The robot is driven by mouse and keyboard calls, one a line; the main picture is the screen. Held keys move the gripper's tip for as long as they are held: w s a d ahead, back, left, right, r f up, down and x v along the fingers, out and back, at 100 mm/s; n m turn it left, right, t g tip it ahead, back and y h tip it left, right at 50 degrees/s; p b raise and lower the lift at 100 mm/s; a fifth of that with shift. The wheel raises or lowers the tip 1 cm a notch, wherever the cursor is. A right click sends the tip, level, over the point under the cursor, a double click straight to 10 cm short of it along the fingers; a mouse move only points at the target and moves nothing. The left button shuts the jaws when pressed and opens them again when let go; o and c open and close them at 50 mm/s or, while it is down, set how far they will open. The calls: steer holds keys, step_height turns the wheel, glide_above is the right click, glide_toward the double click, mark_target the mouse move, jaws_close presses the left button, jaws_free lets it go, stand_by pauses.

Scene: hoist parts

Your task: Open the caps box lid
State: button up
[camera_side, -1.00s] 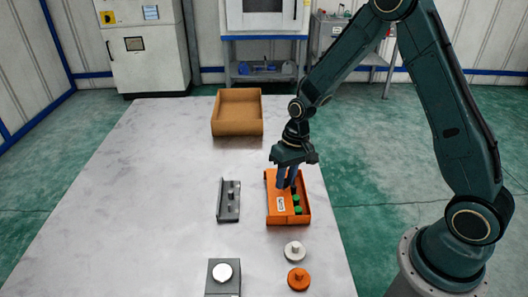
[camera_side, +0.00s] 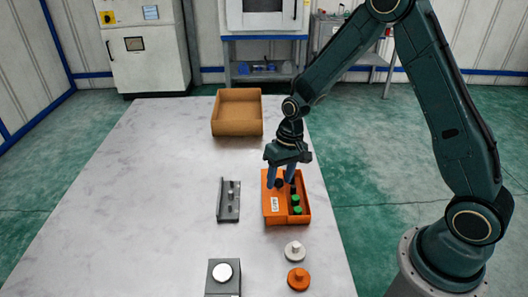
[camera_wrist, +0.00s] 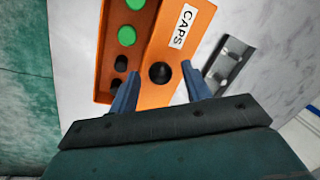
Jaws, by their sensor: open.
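The orange caps box (camera_side: 302,221) stands on the table under my gripper (camera_side: 281,184). Its lid (camera_side: 273,216), labelled CAPS, lies shifted to the left, so the right part of the box is uncovered. Green caps (camera_wrist: 127,36) and black caps (camera_wrist: 118,83) show in that part. In the wrist view the lid's black knob (camera_wrist: 162,74) lies between the fingers of my gripper (camera_wrist: 160,70), with a gap on both sides. The fingers are open and hold nothing.
A grey bracket (camera_side: 229,201) lies just left of the box. A white part (camera_side: 294,250) and an orange part (camera_side: 298,279) lie in front. A grey block with a white disc (camera_side: 223,274) is front left. A cardboard box (camera_side: 237,128) stands behind. The table's left side is clear.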

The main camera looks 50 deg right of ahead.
step_height(320, 180, up, 13)
steer(key=d, duration=0.2)
steer(key=shift+s+d+r, duration=0.2)
steer(key=shift+s+d, duration=0.05)
steer(key=shift+d, duration=0.05)
stand_by(0.4)
steer(key=s+a+r+n+t+h, duration=0.1)
steer(key=s+a+r+t, duration=0.1)
steer(key=s+r, duration=0.75)
steer(key=s+r+n+t+h, duration=0.1)
steer(key=s+r+t, duration=0.1)
steer(key=s, duration=1.2)
steer(key=shift+r+t, duration=0.3)
steer(key=shift+t, duration=0.3)
